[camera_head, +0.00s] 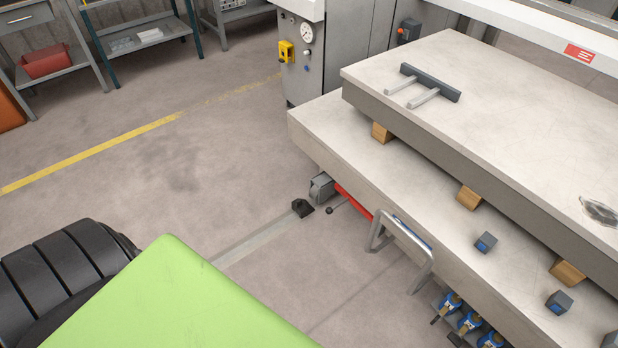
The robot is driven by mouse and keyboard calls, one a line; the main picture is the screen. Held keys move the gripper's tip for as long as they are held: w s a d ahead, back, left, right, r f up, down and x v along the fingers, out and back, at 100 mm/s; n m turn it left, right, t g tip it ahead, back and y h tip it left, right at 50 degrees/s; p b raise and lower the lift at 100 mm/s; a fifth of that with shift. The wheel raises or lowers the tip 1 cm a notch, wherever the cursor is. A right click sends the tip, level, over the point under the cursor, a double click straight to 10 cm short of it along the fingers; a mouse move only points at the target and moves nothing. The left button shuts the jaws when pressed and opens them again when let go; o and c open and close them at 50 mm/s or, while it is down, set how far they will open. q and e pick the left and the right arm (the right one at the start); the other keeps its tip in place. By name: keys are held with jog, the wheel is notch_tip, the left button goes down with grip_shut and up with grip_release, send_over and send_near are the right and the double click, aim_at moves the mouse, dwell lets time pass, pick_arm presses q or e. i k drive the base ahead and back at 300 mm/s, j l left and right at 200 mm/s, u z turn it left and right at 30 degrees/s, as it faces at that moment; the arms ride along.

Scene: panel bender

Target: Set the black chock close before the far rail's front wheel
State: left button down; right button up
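A small black chock-like block (302,208) sits on the floor at the upper end of a flat grey rail strip (262,238). A grey wheel (321,187) under the corner of the large pale bench stands just behind it, up and to the right. The block is close before this wheel; I cannot tell whether they touch. Neither of my grippers shows in the head view.
The pale two-level bench (330,125) fills the right side, with a bent metal handle (402,252) sticking out low. A small black knob (329,210) is beside the wheel. The floor to the left is clear, crossed by a yellow line (95,152).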

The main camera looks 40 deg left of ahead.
aim_at(303, 207)
jog(key=i+j+z, duration=0.1)
jog(key=j+z, duration=0.45)
jog(key=z, duration=0.2)
jog(key=j+z, duration=0.4)
jog(key=l, duration=0.05)
